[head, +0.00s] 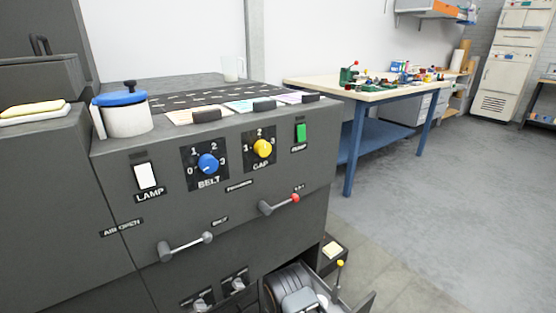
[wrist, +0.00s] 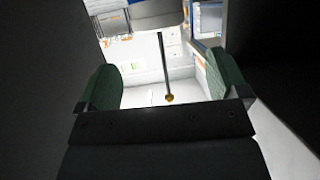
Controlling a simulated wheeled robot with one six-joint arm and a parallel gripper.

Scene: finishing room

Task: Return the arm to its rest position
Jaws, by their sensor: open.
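My gripper (wrist: 160,64) shows in the wrist view, with its two green-padded fingers spread apart at left and right. Nothing is held between them. Past the fingers, a thin dark rod (wrist: 163,60) with a small yellowish end shows in the gap; I cannot tell whether it touches anything. I cannot make out my gripper or arm in the head view, so its place relative to the machine is unclear there. The dark grey machine (head: 235,190) fills the left and middle of the head view.
An open drawer-like part (head: 365,302) juts out low, beside a yellow-tipped stick (head: 339,270). A blue-legged workbench (head: 300,82) stands behind. Floor at right is clear.

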